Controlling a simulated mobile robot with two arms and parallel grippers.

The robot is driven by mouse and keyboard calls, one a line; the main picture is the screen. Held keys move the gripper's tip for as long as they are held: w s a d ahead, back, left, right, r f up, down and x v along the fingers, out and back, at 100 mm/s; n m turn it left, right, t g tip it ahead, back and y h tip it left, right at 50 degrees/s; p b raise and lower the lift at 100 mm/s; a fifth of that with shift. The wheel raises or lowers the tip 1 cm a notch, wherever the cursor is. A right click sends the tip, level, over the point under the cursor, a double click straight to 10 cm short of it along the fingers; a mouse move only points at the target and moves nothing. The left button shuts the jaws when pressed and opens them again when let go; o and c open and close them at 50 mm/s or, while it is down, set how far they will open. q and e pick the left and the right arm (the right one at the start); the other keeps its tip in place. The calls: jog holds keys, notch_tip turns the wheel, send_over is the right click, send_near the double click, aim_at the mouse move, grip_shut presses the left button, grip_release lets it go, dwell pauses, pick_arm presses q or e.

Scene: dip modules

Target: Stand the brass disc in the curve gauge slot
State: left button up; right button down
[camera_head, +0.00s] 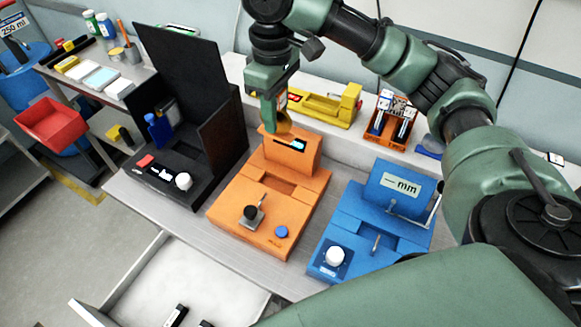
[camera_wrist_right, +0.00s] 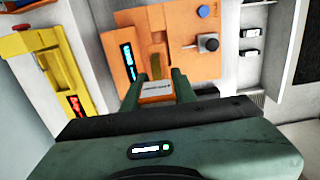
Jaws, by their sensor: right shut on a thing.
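My right gripper (camera_head: 274,112) reaches down over the back of the orange gauge (camera_head: 305,158). It is shut on the brass disc (camera_head: 284,124), which shows as a small golden piece at the fingers, mostly hidden. In the right wrist view the fingers (camera_wrist_right: 157,80) point toward the orange gauge (camera_wrist_right: 195,63), with a brassy patch (camera_wrist_right: 156,67) between the tips. I cannot tell whether the disc touches the gauge or sits in a slot. The orange gauge has a raised back block with a small display and a recess in front. My left gripper is not in view.
A blue gauge marked mm (camera_head: 395,186) stands to the right and a black device with tall panels (camera_head: 222,140) to the left. A yellow tool (camera_head: 325,107) and an orange holder (camera_head: 386,129) lie behind. An open drawer (camera_head: 190,285) is in front.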

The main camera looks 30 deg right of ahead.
aim_at(273, 137)
jog(key=f, duration=0.4)
jog(key=a+f, duration=0.1)
jog(key=f, duration=0.1)
jog(key=shift+f, duration=0.35)
jog(key=f, duration=0.3)
jog(key=f+p, duration=0.1)
jog(key=f, duration=0.4)
jog(key=shift+d+f, duration=0.25)
jog(key=shift+f, duration=0.05)
notch_tip(273, 137, down, 4)
jog(key=shift+r+p, duration=0.1)
jog(key=shift+p, duration=0.3)
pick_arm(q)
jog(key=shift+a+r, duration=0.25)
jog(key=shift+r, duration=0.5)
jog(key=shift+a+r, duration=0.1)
pick_arm(e)
jog(key=c, duration=1.1)
grip_release()
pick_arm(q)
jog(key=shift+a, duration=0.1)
